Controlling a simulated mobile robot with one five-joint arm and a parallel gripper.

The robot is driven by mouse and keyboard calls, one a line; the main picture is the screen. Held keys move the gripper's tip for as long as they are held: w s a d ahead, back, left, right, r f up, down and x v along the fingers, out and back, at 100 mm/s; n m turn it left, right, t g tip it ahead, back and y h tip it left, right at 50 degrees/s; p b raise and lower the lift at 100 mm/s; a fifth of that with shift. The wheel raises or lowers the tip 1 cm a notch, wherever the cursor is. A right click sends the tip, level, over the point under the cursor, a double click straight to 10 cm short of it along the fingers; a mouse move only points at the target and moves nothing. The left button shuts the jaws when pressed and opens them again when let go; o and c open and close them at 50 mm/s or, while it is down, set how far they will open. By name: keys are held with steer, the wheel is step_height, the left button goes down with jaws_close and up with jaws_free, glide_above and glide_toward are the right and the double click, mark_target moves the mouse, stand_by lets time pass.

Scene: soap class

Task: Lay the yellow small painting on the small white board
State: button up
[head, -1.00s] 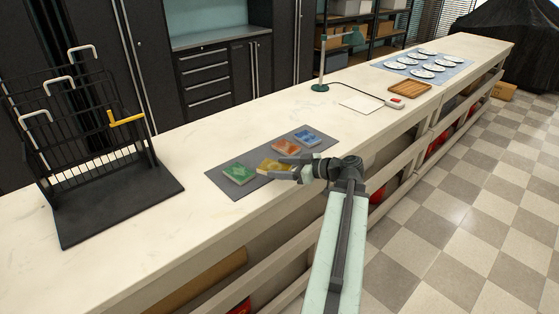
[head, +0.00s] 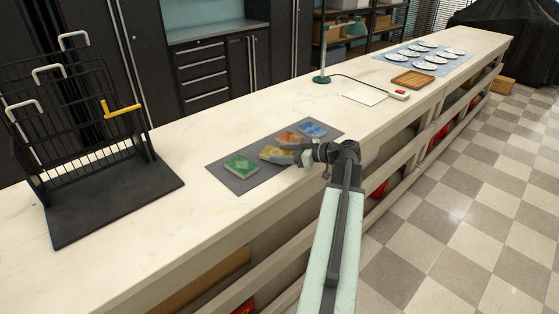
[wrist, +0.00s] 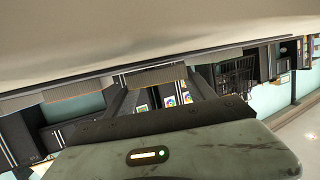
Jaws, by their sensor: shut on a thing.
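The yellow small painting (head: 271,153) is a small flat tile at the grey mat, between the green painting (head: 241,167) and the orange painting (head: 287,138). My gripper (head: 283,155) comes from the right and is shut on its right edge, partly covering it. I cannot tell whether it is clear of the mat. The blue painting (head: 312,129) lies at the mat's far end. The small white board (head: 365,96) lies flat and empty further along the counter. The wrist view does not clearly show the held painting.
The grey mat (head: 226,180) lies on the long pale counter (head: 160,215). A black wire rack (head: 85,150) stands left. Plates (head: 424,66) stand beyond. Counter between mat and board is clear.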

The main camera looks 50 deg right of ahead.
steer(key=shift+w+a+f, duration=0.2)
steer(key=shift+w+a, duration=0.1)
steer(key=shift+f, duration=0.15)
steer(key=o, duration=1.4)
steer(key=shift+c, duration=0.2)
steer(key=shift+r+p, duration=0.3)
steer(key=shift+p, duration=0.1)
steer(key=p+v, duration=0.3)
steer(key=v, duration=0.8)
steer(key=shift+s+d, duration=0.2)
steer(key=shift+s, duration=0.05)
steer(key=shift+s+d, duration=0.1)
steer(key=shift+s, duration=0.2)
